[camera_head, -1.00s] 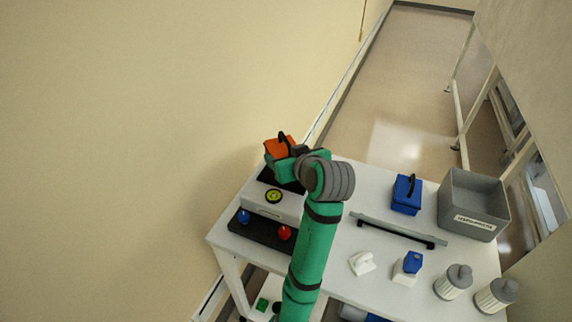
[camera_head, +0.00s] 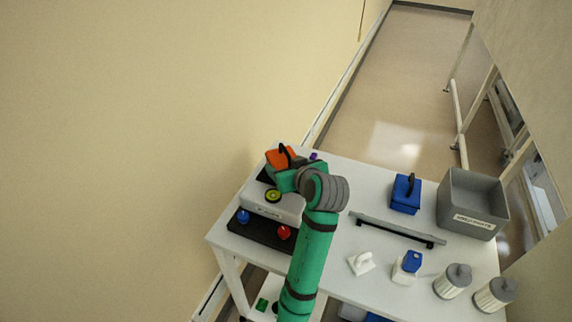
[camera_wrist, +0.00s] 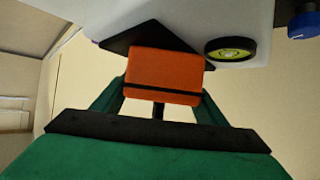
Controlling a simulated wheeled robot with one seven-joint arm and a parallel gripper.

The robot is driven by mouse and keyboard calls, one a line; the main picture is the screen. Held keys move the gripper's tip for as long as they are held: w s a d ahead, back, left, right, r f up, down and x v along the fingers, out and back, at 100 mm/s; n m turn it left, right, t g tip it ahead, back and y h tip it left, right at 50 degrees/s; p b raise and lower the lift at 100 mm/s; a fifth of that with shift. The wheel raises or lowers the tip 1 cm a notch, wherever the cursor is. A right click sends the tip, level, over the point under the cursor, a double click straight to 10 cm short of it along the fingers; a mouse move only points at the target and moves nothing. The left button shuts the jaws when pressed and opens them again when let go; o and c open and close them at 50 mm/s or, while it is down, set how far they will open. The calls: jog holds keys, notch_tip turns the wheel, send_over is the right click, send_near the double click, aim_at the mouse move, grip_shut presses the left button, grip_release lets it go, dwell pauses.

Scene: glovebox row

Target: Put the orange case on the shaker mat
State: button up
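The orange case (camera_head: 279,158), with a black handle and dark band, is at the far left end of the white table. It also shows in the wrist view (camera_wrist: 163,75). My gripper (camera_wrist: 160,98) has its fingers along both sides of the case, shut on it. The black shaker mat (camera_head: 264,176) shows partly beneath the case on the white shaker (camera_head: 268,205); the mat's dark corner also shows behind the case in the wrist view (camera_wrist: 120,42). My gripper and the case hide most of the mat. I cannot tell whether the case touches it.
A round yellow-green dial (camera_head: 272,195) is beside the mat. A black strip with blue (camera_head: 243,216) and red (camera_head: 284,232) knobs is in front.

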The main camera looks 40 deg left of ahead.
jog(key=shift+o, duration=1.2)
jog(key=shift+s+a+r, duration=0.1)
jog(key=shift+r, duration=0.15)
jog(key=v, duration=1.2)
jog(key=shift+f, duration=0.2)
